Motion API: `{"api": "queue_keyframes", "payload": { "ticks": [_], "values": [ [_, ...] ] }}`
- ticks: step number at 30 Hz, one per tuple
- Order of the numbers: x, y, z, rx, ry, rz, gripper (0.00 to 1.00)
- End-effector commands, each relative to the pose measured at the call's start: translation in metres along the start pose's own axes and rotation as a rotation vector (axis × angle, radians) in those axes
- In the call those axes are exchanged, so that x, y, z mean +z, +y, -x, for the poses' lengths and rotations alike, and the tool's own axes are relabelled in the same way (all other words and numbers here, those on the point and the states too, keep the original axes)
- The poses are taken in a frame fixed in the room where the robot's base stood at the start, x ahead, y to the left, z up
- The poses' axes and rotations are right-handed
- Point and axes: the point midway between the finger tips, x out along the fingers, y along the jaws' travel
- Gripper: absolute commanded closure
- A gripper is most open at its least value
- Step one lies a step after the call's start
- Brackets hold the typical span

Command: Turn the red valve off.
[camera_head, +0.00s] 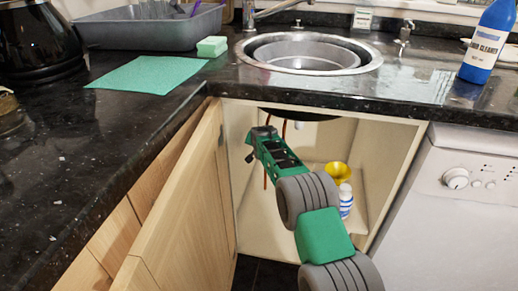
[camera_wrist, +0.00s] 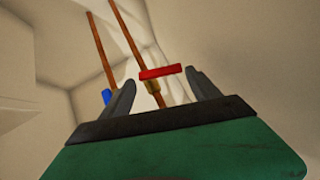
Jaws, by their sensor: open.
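The red valve (camera_wrist: 160,72) shows in the wrist view as a red bar handle lying crosswise on a brass body on a copper pipe. My gripper (camera_wrist: 155,88) is open, and the red handle appears between its two dark fingertips. I cannot tell whether the fingers touch it. In the head view my gripper (camera_head: 257,138) reaches into the open cabinet under the sink, and the red valve cannot be made out there.
A blue valve handle (camera_wrist: 107,96) is beside my left finger, by a second copper pipe (camera_wrist: 100,48). The open cabinet door (camera_head: 175,205) stands left of my arm. A yellow funnel (camera_head: 338,172) and a white-and-blue bottle (camera_head: 346,200) are inside the cabinet, right of my arm.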

Motion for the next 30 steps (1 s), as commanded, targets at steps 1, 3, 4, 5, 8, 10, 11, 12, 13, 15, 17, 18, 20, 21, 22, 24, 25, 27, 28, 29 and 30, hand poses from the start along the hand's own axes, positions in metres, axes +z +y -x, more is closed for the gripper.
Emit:
{"api": "queue_keyframes", "payload": {
  "ticks": [1,3,4,5,8,10,11,12,13,15,17,18,20,21,22,24,25,27,28,29,30],
  "values": [
    [0.002,0.001,-0.011,0.0,0.001,0.0,0.24],
    [0.002,0.001,-0.018,0.0,0.001,0.0,0.18],
    [0.001,0.0,-0.021,0.0,0.002,0.0,0.16],
    [0.001,0.0,-0.023,0.0,0.001,0.0,0.13],
    [0.0,0.0,-0.027,0.0,0.002,-0.001,0.11],
    [0.0,0.0,-0.028,0.0,0.002,-0.001,0.11],
    [-0.001,0.0,-0.028,0.0,0.002,-0.001,0.11],
    [-0.001,0.0,-0.028,0.0,0.002,-0.001,0.11],
    [-0.001,0.0,-0.028,0.0,0.002,-0.001,0.11],
    [-0.001,0.0,-0.028,0.0,0.002,-0.001,0.11],
    [-0.001,0.0,-0.028,0.0,0.001,-0.001,0.13],
    [-0.001,0.0,-0.028,0.0,0.001,-0.001,0.16],
    [-0.001,0.0,-0.028,0.0,0.001,-0.001,0.21],
    [-0.001,0.0,-0.028,0.0,0.001,-0.001,0.24],
    [-0.001,0.0,-0.028,0.0,0.002,-0.001,0.26],
    [0.0,0.0,-0.028,0.0,0.002,-0.001,0.32],
    [0.0,0.0,-0.028,0.0,0.002,-0.001,0.35],
    [0.0,0.0,-0.028,0.0,0.002,-0.001,0.4],
    [0.0,0.0,-0.028,0.0,0.001,-0.001,0.43],
    [0.0,0.0,-0.028,0.0,0.002,-0.001,0.45],
    [0.0,0.0,-0.028,0.0,0.002,-0.001,0.49]
  ]
}}
